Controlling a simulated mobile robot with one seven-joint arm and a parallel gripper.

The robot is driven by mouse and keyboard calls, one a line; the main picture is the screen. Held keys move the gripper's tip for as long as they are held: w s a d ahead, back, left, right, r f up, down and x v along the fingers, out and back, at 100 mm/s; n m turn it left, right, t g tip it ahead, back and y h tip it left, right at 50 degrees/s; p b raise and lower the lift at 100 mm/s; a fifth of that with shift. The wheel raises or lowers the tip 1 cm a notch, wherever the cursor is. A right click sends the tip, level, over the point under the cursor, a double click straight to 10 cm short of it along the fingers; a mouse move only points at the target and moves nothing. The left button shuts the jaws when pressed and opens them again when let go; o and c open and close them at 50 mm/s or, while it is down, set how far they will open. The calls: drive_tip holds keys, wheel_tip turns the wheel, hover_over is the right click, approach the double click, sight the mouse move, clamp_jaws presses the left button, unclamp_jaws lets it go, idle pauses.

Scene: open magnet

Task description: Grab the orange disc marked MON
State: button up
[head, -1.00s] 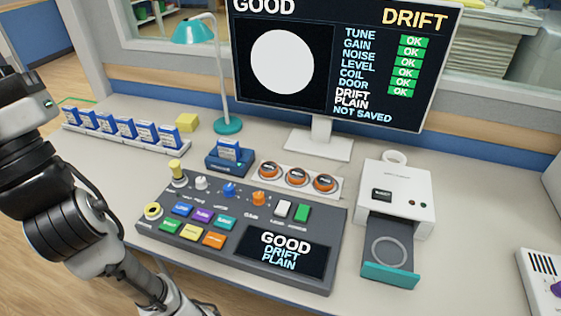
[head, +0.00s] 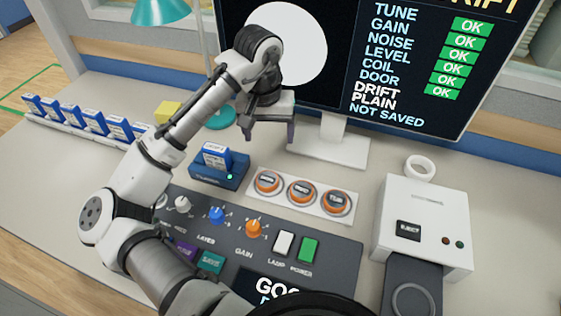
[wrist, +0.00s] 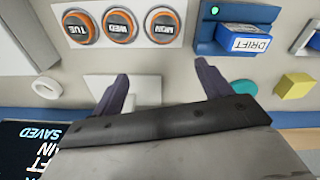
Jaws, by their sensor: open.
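The orange disc marked MON (head: 268,182) is the leftmost of three orange discs in a row on a white holder plate (head: 322,212) in the head view. In the wrist view, which is turned around, the MON disc (wrist: 162,26) is the rightmost. The WED disc (head: 302,191) is in the middle and the TUE disc (head: 336,201) is at the other end. My gripper (head: 267,138) is open and empty, above the table behind the discs. In the wrist view, the MON disc lies beyond the gap between my fingers (wrist: 163,72), not between them.
A blue dock (head: 222,178) holding a DRIFT cartridge stands left of the discs. The control console (head: 330,255) is in front. A white device with an open drawer (head: 424,222) is at the right. The monitor stand (head: 328,148) and teal lamp (head: 221,117) are behind.

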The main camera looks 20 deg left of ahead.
drive_tip(key=g, duration=0.1)
hover_over(267, 178)
wheel_tip(267, 178, down, 9)
drive_tip(key=shift+s+r, duration=0.1)
drive_tip(key=shift+r, duration=0.05)
drive_tip(key=shift+f+p, duration=0.45)
drive_tip(key=shift+f, duration=2.5)
drive_tip(key=c, duration=1.1)
drive_tip(key=shift+r, duration=0.15)
